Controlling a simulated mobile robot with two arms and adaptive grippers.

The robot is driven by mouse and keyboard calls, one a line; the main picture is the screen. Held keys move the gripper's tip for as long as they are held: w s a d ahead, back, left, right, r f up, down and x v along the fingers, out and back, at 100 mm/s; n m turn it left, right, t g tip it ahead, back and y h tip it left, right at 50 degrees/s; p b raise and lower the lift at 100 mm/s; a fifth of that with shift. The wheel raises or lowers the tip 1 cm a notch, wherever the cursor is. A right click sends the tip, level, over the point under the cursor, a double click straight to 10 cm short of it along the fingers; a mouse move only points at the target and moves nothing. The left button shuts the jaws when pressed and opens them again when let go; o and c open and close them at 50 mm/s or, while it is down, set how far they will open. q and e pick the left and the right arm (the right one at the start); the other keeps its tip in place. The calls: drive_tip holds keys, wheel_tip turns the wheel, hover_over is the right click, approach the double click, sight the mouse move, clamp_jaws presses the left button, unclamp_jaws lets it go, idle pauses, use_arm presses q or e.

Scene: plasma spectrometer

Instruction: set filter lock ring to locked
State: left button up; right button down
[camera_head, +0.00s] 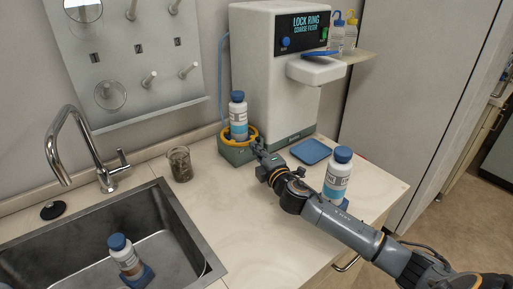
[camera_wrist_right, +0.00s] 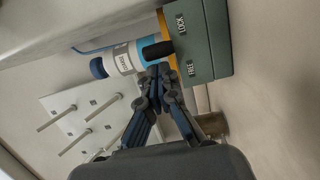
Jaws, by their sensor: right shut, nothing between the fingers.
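The yellow lock ring (camera_head: 226,137) sits on the green base of the white spectrometer unit (camera_head: 270,60), around a white bottle with a blue cap (camera_head: 238,112). In the right wrist view, the ring's yellow edge (camera_wrist_right: 163,22) shows beside the green base (camera_wrist_right: 207,40), marked LOCK and FREE. A dark tab (camera_wrist_right: 157,50) stands out from the ring, between the two marks. My right gripper (camera_head: 257,146) is shut and empty at the ring's front right; its fingertips (camera_wrist_right: 160,72) are close to the tab, on the FREE side. Contact is unclear. My left gripper is out of view.
A second bottle (camera_head: 338,175) stands on the counter behind my right arm, near a blue square tray (camera_head: 311,151). A glass beaker (camera_head: 180,164) is left of the base. The sink (camera_head: 190,225) holds another bottle (camera_head: 124,254). A pegboard (camera_head: 130,60) hangs behind the tap.

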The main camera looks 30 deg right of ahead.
idle(0.3)
drive_tip(key=shift+w+d, duration=0.2)
drive_tip(key=shift+d, duration=1.35)
